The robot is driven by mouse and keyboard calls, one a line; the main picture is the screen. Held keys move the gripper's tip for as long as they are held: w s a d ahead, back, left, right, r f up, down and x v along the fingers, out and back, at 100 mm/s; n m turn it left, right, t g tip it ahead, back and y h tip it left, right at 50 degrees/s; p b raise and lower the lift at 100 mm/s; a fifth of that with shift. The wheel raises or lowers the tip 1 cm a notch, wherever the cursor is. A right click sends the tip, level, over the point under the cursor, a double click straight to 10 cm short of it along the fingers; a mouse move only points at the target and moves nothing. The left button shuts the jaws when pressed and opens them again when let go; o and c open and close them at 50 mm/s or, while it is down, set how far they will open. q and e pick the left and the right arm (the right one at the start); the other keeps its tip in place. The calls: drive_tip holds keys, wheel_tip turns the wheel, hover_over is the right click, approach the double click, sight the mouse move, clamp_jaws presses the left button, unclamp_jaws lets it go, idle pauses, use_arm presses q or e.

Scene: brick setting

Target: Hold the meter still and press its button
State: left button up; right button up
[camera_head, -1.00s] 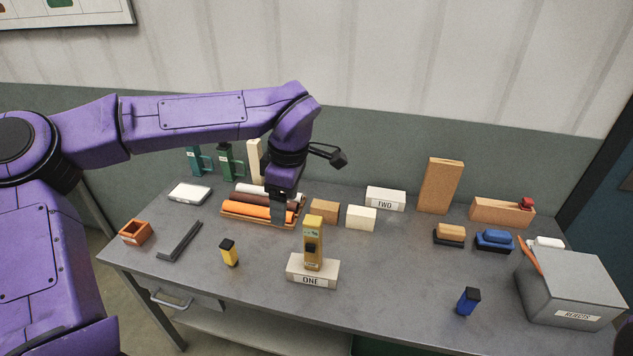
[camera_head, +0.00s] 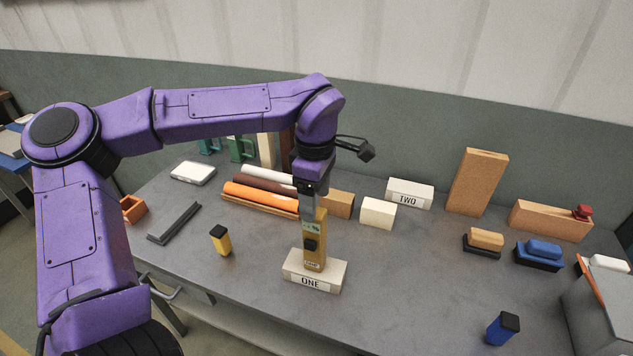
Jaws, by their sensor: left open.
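The meter (camera_head: 316,249) is a yellow upright device with a small green screen and a dark button (camera_head: 310,245) on its front. It stands on a white block labelled ONE (camera_head: 327,281). My left gripper (camera_head: 308,212) points down at the top of the meter, and its fingers overlap the meter's upper left edge in the picture. The gripper is open. Whether the fingers touch the meter cannot be told. My right gripper is not in view.
A yellow marker-like block (camera_head: 221,241) stands left of the meter, a blue one (camera_head: 503,329) at front right. Orange and brown rolls (camera_head: 261,198), a wooden block (camera_head: 338,203) and a cream block (camera_head: 378,213) lie behind. A block labelled TWO (camera_head: 409,194) stands farther back. A grey box (camera_head: 602,318) is at right.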

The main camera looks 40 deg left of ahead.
sight(316, 231)
use_arm(q)
drive_tip(key=f, duration=0.5)
drive_tip(key=shift+s, duration=0.3)
drive_tip(key=shift+w+f, duration=0.15)
drive_tip(key=shift+f, duration=0.5)
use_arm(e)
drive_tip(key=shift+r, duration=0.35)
use_arm(q)
drive_tip(key=shift+c, duration=0.3)
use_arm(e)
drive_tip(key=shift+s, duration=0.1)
use_arm(q)
drive_tip(key=c, duration=1.1)
drive_tip(key=shift+p, duration=0.35)
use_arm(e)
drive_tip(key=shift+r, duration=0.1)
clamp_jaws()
